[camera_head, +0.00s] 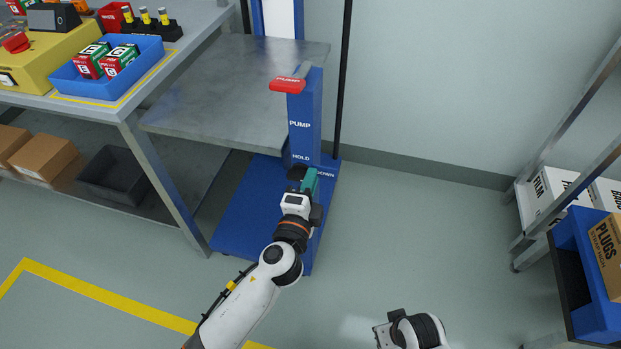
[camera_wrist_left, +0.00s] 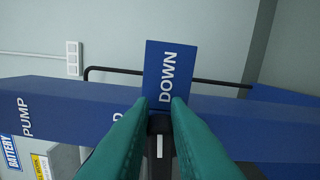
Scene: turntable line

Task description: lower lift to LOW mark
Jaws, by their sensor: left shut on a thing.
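The lift has a grey metal platform (camera_head: 235,85), a blue base (camera_head: 240,215) and a blue post (camera_head: 304,115) marked PUMP, HOLD and DOWN. A red PUMP handle (camera_head: 287,85) sits at the post's top. My left gripper (camera_head: 309,181) is low on the post beside the DOWN label; its teal fingers (camera_wrist_left: 158,106) point at the DOWN plate (camera_wrist_left: 168,72) in the left wrist view. It is shut on a black lever (camera_wrist_left: 159,128), mostly hidden between the fingers. I see no LOW mark.
A workbench (camera_head: 190,22) at upper left holds a blue tray (camera_head: 118,88) with several boxes, beside the platform. Cartons and a dark crate (camera_head: 112,175) sit on its lower shelf. A rack with a blue bin (camera_head: 593,305) stands at right. The floor between is clear.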

